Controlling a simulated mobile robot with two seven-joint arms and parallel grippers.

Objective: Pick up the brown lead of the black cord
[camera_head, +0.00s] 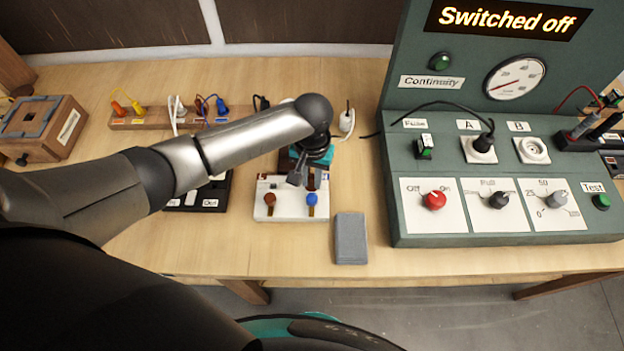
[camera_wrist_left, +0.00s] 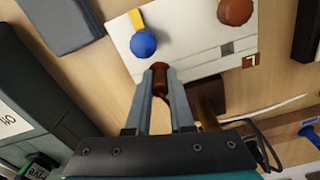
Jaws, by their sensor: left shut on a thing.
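My left gripper (camera_wrist_left: 160,88) is shut on the brown lead (camera_wrist_left: 160,75), whose brown end shows between the fingertips in the left wrist view. The gripper also shows in the head view (camera_head: 304,177), pointing down at the back of the white terminal block (camera_head: 290,212). The block has a brown knob (camera_head: 270,199) and a blue knob (camera_head: 312,199). In the left wrist view the lead's end is close to the block's edge; I cannot tell whether they touch. A black cord (camera_wrist_left: 266,152) loops beside the gripper. My right gripper is not in view.
A grey block (camera_head: 350,240) lies right of the terminal block. The green test console (camera_head: 395,225) fills the right side, with a black plug (camera_head: 484,143) in socket A. A rack of coloured leads (camera_head: 150,124) and a wooden box (camera_head: 62,140) stand left. The table front is mostly clear.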

